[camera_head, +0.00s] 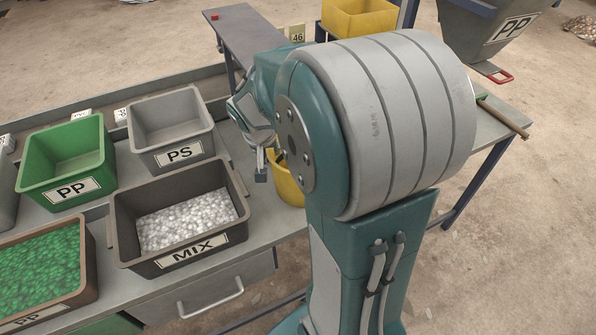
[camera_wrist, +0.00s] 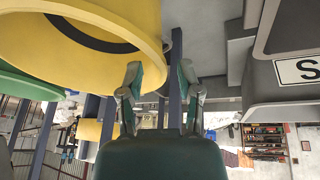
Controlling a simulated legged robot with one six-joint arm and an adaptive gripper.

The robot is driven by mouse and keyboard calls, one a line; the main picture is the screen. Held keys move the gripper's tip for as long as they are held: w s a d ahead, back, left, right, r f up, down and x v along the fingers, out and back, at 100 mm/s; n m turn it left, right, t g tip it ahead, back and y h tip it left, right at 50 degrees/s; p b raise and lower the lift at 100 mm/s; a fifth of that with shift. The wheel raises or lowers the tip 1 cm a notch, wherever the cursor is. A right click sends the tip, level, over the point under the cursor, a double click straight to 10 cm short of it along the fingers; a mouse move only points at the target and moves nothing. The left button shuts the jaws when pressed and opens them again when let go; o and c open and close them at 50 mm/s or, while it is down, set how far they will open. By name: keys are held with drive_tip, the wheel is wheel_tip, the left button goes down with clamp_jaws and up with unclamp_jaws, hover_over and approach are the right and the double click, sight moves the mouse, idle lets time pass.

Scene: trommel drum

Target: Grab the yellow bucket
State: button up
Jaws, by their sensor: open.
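The yellow bucket (camera_head: 288,187) stands on the bench to the right of the grey bins in the head view, mostly hidden behind my arm. In the wrist view the bucket (camera_wrist: 85,42) fills the upper left, with a dark curved band inside its rim outline. My gripper (camera_head: 267,163) is at the bucket's left side near its top in the head view.
The grey PS bin (camera_head: 164,140), dark MIX bin (camera_head: 126,222) and green PP bin (camera_head: 61,163) stand left of the bucket. A yellow container (camera_head: 362,20) stands behind my arm. A wooden-handled tool (camera_head: 505,118) lies at the right bench end.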

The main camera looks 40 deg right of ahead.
drive_tip(key=x, duration=0.6)
drive_tip(key=shift+d, duration=0.3)
clamp_jaws()
drive_tip(key=shift+r, duration=0.1)
